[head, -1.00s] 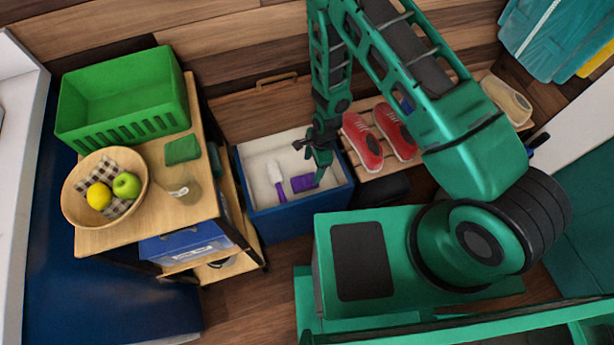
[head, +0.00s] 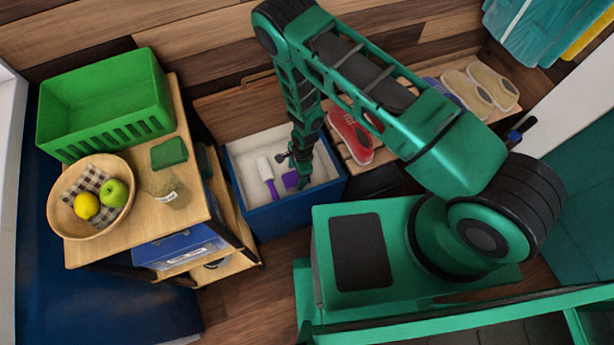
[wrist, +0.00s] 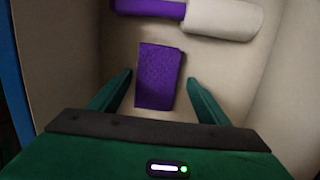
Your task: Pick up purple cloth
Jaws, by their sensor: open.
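The purple cloth (wrist: 158,76) is a small folded rectangle lying on the pale floor of the blue box. In the head view the cloth (head: 290,180) is partly hidden by my gripper (head: 301,180), which reaches down into the box. In the wrist view my gripper (wrist: 157,88) is open, with one green finger to each side of the cloth. The fingers look apart from it; their exact height above the floor is hard to tell. The blue box (head: 280,220) has pale inside walls.
A lint roller with a purple handle (head: 268,176) lies in the box beside the cloth. A wooden cart (head: 200,205) stands to the left with a green crate (head: 105,110) and a fruit bowl (head: 62,222). Red shoes (head: 352,135) sit on a rack to the right.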

